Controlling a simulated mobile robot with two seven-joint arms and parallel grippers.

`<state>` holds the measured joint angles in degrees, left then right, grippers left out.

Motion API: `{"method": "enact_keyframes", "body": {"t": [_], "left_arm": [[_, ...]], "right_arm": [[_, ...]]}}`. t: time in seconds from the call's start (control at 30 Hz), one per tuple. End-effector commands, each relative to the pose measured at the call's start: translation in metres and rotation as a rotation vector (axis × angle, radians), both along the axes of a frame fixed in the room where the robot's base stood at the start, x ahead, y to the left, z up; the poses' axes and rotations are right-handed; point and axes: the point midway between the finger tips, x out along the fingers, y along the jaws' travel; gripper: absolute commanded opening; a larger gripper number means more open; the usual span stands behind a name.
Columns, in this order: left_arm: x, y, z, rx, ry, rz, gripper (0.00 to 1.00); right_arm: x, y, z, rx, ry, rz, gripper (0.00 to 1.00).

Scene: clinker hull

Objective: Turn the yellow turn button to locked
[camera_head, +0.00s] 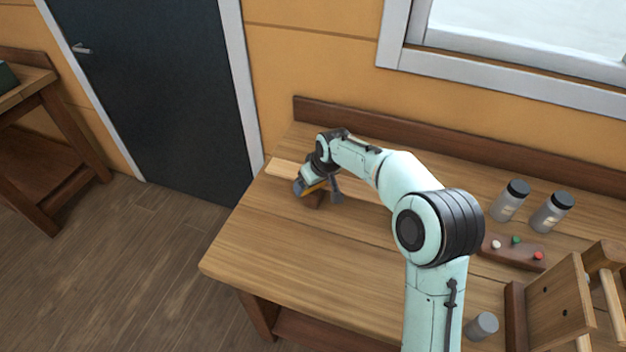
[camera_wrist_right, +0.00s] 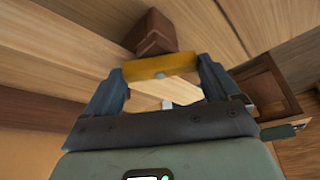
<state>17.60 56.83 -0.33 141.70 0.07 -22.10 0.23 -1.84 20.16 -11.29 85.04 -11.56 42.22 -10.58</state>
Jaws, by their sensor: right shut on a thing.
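The yellow turn button (camera_wrist_right: 160,66) shows in the right wrist view as a flat bar lying between the two fingers of my right gripper (camera_wrist_right: 160,90). The fingers are shut on it, one at each end. A brown wooden block (camera_wrist_right: 152,32) is just beyond the button. In the head view my right gripper (camera_head: 309,188) is at the far left part of the workbench (camera_head: 300,265), beside a pale board (camera_head: 285,169). My left gripper is not in view.
Two grey jars with black lids (camera_head: 509,201) stand at the bench's right. In front of them is a brown strip with white, green and red knobs (camera_head: 513,252). A wooden rack (camera_head: 560,308) and another jar (camera_head: 481,326) are at lower right. The bench's front left is clear.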

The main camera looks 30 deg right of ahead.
Motion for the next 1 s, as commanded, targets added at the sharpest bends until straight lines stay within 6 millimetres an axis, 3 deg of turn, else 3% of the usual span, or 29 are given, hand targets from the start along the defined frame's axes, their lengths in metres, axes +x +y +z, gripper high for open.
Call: {"method": "enact_keyframes", "body": {"t": [0.5,1.0], "left_arm": [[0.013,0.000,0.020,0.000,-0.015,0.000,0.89],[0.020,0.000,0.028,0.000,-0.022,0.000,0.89]], "right_arm": [[0.002,-0.004,0.002,0.002,-0.002,0.449,0.59],[0.002,-0.004,0.001,-0.002,-0.003,0.649,0.59]]}}
